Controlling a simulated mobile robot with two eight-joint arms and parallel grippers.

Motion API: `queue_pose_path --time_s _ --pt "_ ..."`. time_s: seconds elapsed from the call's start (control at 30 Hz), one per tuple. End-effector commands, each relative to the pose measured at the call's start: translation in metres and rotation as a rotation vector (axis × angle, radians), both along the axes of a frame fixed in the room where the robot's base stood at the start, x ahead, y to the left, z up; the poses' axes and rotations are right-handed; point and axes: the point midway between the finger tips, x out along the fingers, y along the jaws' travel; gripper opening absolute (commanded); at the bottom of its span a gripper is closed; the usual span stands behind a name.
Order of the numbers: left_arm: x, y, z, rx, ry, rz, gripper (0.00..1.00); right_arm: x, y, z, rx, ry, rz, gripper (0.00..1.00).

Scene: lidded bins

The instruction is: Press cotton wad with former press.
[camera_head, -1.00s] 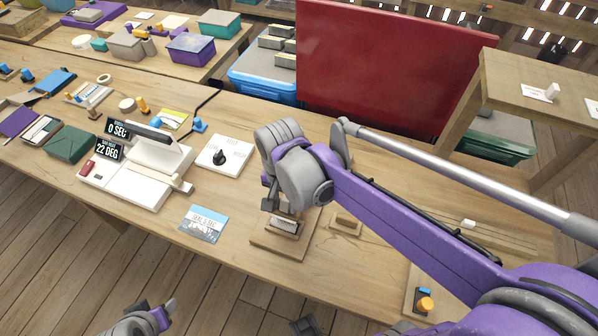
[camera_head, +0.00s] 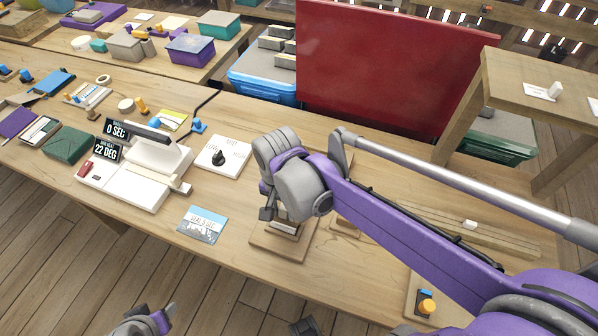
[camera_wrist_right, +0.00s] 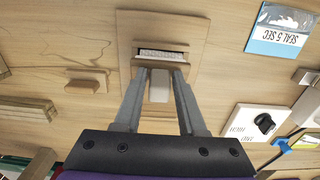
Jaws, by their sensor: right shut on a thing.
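The wooden former (camera_head: 262,246) is a flat board on the bench, with a slotted block on it. In the right wrist view the former (camera_wrist_right: 190,30) shows a whitish, textured cotton wad (camera_wrist_right: 162,55) in its slot. My right gripper (camera_wrist_right: 160,92) is shut on the pale wooden handle of the press (camera_wrist_right: 159,88), right at the former's block. Whether the press touches the wad is unclear. In the head view my right gripper (camera_head: 277,212) stands over the former and hides part of it. My left gripper (camera_head: 148,320) is partly cut off at the bottom edge.
A small wooden block (camera_wrist_right: 87,82) lies beside the former. A blue-white card (camera_head: 203,225), a white dial plate (camera_head: 223,155) and a white sealing machine (camera_head: 135,180) are to the left. A red panel (camera_head: 390,65) stands behind. The bench front edge is close.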

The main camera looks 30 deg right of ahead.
Motion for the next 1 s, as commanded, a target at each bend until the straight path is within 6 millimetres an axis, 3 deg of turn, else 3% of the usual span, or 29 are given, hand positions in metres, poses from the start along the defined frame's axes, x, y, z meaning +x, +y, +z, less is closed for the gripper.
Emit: queue_pose_path --time_s 0.53,0.57,0.67,1.0 --pt "-0.002 0.000 -0.011 0.000 0.004 0.000 0.50 -0.006 0.006 -0.016 0.004 0.003 0.000 0.12" --pt "-0.002 0.000 -0.010 0.000 0.004 0.000 0.50 -0.006 0.006 -0.015 0.003 0.003 0.000 0.42" --pt "-0.002 0.000 -0.010 0.000 0.004 0.000 0.50 -0.005 0.006 -0.015 0.002 0.002 0.000 0.60" --pt "-0.002 0.000 -0.009 0.000 0.003 0.000 0.50 -0.004 0.005 -0.014 0.001 0.001 0.000 0.60"
